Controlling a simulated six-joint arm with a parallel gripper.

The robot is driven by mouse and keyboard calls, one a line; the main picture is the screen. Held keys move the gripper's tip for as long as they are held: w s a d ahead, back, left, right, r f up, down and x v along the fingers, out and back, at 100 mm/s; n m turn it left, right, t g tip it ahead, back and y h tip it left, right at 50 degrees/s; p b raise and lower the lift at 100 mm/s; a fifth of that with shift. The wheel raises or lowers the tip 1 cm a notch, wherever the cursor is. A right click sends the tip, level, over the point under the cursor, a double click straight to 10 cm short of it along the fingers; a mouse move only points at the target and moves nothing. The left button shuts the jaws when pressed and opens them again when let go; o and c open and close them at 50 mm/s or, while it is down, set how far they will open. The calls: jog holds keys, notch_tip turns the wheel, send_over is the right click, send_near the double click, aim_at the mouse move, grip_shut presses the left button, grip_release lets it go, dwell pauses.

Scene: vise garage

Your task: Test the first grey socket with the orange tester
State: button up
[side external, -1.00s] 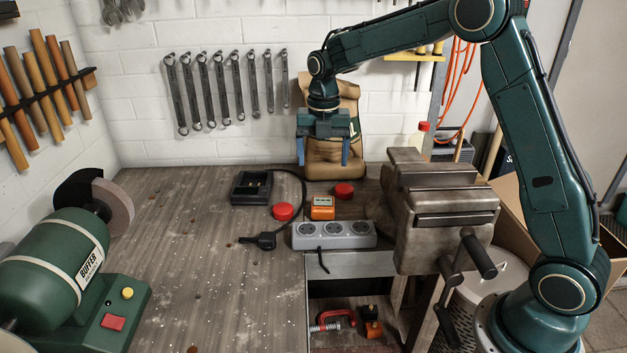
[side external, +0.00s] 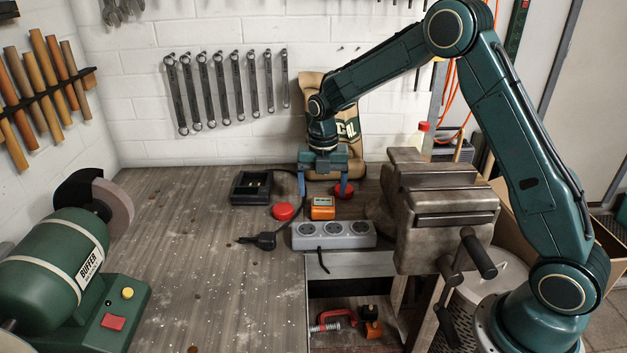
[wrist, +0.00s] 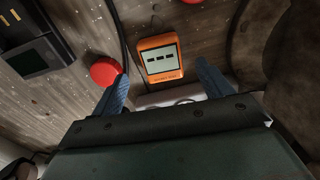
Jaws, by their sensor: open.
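The orange tester (side external: 322,208) stands on the bench just behind the grey socket strip. In the wrist view the tester (wrist: 160,58) shows its pale face with dark marks, ahead of and between my fingers. The grey strip (side external: 364,241) has three sockets in a row; in the wrist view only a pale edge of it shows, mostly hidden by my gripper. My gripper (side external: 323,194) is open and empty, pointing down above and seemingly a little behind the tester. Its blue fingers (wrist: 163,82) are wide apart. The exact gap to the tester is hard to tell.
Red round items (side external: 283,211) (side external: 344,190) lie on both sides of the tester. A black charger (side external: 251,187) and a cable with a black plug (side external: 265,240) lie left. The vise (side external: 440,215) stands close on the right. The bench at left centre is clear.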

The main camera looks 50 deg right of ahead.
aim_at(323, 203)
dwell(0.3)
jog(key=shift+s+f, duration=0.15)
jog(key=shift+f, duration=2.5)
jog(key=c, duration=1)
jog(key=shift+r, duration=0.2)
notch_tip(323, 203, up, 20)
jog(key=shift+f, duration=0.1)
jog(key=shift+f, duration=0.1)
